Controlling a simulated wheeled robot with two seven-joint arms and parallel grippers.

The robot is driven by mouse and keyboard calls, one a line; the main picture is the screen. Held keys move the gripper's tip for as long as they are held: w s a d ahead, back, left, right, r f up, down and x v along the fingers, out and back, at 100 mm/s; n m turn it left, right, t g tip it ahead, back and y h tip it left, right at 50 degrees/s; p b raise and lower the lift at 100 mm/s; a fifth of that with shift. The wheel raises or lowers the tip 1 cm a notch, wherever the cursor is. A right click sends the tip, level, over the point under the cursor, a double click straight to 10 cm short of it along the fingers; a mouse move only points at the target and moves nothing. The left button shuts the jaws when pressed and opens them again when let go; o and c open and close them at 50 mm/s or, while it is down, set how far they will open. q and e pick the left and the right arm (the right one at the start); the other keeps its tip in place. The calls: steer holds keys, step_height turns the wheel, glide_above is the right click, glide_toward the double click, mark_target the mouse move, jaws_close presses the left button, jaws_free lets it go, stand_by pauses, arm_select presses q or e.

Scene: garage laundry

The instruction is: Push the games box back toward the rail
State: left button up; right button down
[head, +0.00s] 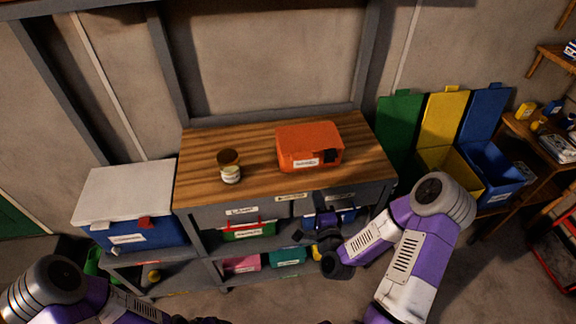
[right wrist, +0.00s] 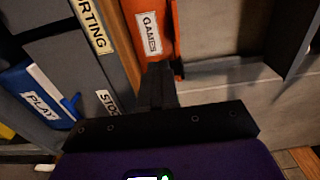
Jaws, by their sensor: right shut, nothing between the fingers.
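The games box (head: 310,147) is an orange case with a white label and a dark latch on its front. It lies flat on the wooden workbench top (head: 215,150), with bare wood between it and the grey rail (head: 270,118) along the back. My right gripper (head: 325,240) is low in front of the bench, below the box. In the right wrist view its shut, empty fingers (right wrist: 158,85) point toward the orange box (right wrist: 160,40) labelled GAMES. I cannot tell whether they touch it. My left arm shows at the lower left, but its gripper is not visible.
A small open tin (head: 230,173) stands on the bench left of the box. Drawers and shelves with coloured bins are below the top. A white-lidded blue cooler (head: 130,205) is at left. Green, yellow and blue (head: 490,165) bins stand at right.

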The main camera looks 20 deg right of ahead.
mark_target(286, 165)
arm_select(q)
steer(key=shift+f+b, duration=0.8)
steer(key=shift+f, duration=0.1)
arm_select(e)
steer(key=x, duration=1.4)
steer(key=shift+a, duration=0.1)
